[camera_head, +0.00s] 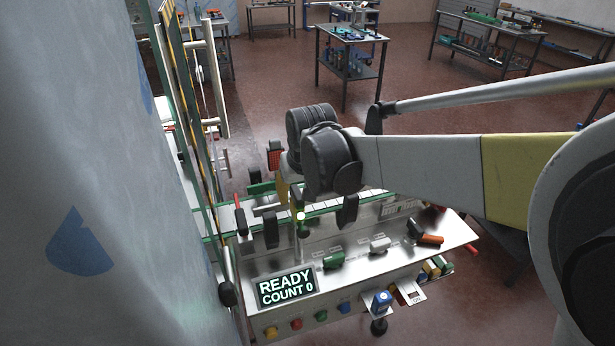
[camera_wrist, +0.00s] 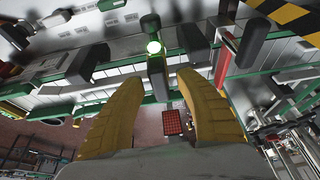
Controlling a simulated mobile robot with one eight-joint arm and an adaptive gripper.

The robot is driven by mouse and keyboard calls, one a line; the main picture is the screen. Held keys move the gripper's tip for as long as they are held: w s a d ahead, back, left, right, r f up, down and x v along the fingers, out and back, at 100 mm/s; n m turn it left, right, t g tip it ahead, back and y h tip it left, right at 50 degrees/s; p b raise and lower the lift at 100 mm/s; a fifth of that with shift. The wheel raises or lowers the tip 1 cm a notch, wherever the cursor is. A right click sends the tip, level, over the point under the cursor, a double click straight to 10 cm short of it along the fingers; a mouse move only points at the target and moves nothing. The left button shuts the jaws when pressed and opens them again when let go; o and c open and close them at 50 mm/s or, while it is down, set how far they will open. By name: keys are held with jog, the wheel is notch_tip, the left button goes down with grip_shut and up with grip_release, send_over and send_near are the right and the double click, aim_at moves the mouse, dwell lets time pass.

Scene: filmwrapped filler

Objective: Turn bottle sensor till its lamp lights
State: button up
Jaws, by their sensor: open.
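A small post-like unit, which looks like the bottle sensor (camera_wrist: 157,86), stands between my fingers in the wrist view, with a dark green body. A round lamp (camera_wrist: 153,47) on it glows whitish green. In the head view this lamp (camera_head: 300,216) glows pale yellow above the machine's panel, beside the conveyor. My gripper (camera_wrist: 155,80) is open, its two yellow fingers on either side of the unit with gaps visible. In the head view my gripper (camera_head: 284,190) is mostly hidden behind my dark wrist. I cannot tell the sensor's exact turn angle.
A display (camera_head: 286,288) reads READY COUNT 0 on the panel. A green knob (camera_head: 334,260), a white knob (camera_head: 380,244) and an orange-black handle (camera_head: 428,237) sit right of it. Dark rounded pads (camera_head: 347,211) flank the conveyor. A large film-wrapped block (camera_head: 90,180) fills the left.

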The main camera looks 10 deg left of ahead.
jog(key=v, duration=1.1)
jog(key=shift+r, duration=0.3)
jog(key=shift+s+d, duration=0.1)
jog(key=s+d+f+m+t+b, duration=0.1)
jog(key=s+d+f+m+b, duration=0.15)
jog(key=d, duration=0.65)
jog(key=s+d+f+m+t+b, duration=0.1)
jog(key=s+d+f+b, duration=0.25)
jog(key=d, duration=0.65)
jog(key=s+d+f+m+t+h+b, duration=0.1)
jog(key=s+d+f+m+h+b, duration=0.1)
jog(key=s+d+f+b, duration=0.4)
jog(key=s+d+f+m, duration=0.1)
jog(key=s+d+f, duration=0.3)
jog(key=d+f, duration=0.3)
jog(key=shift+o, duration=0.2)
